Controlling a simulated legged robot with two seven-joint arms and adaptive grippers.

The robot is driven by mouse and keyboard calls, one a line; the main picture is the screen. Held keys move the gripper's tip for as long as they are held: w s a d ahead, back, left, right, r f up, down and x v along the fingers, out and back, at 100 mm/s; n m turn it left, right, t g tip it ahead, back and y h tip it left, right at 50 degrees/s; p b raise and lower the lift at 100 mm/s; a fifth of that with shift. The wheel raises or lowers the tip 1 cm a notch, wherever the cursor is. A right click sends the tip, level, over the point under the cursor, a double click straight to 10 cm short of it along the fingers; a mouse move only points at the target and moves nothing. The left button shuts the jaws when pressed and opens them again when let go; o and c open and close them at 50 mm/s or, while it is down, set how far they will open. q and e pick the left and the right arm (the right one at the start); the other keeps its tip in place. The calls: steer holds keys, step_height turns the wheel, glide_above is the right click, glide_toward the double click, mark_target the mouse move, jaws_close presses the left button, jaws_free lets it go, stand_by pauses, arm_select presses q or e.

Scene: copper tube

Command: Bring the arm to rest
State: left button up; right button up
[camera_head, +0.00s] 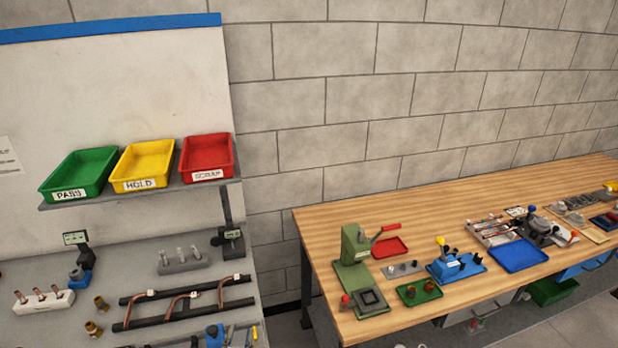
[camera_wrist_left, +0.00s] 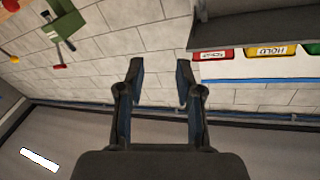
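My left gripper (camera_wrist_left: 160,75) shows in the left wrist view with its two dark fingers apart. Nothing is between the fingers; only the block wall and floor show beyond them. I cannot make out either gripper in the head view. Bent copper tubes (camera_head: 190,297) lie across a dark rack on the left bench, apart from the left gripper. My right gripper is not in view.
Green (camera_head: 80,174), yellow (camera_head: 143,166) and red (camera_head: 207,158) bins sit on a shelf above the left bench. A wooden table (camera_head: 320,228) on the right holds a green press (camera_head: 355,262), a blue fixture (camera_head: 455,266) and trays. A gap separates the benches.

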arm_select(q)
steer(key=s+a+f+n+g+y, duration=0.1)
steer(key=s+a+f+g, duration=0.1)
steer(key=s+f+g, duration=0.45)
steer(key=s+a+f+n+g+y, duration=0.1)
steer(key=s+a+f+n+g, duration=0.2)
steer(key=f, duration=0.7)
steer(key=s+d+f+m+g+h, duration=0.15)
steer(key=s+f+g, duration=0.55)
steer(key=s, duration=0.8)
steer(key=s+f, duration=0.3)
steer(key=f, duration=2.6)
steer(key=s+a+f, duration=0.2)
steer(key=s+f, duration=0.4)
steer(key=s, duration=0.2)
steer(key=s+a+f+g, duration=0.1)
steer(key=s+f, duration=0.6)
steer(key=s, duration=0.1)
steer(key=shift+s+a+f+m, duration=0.2)
steer(key=shift+a+f+m, duration=0.05)
steer(key=shift+a+m, duration=0.1)
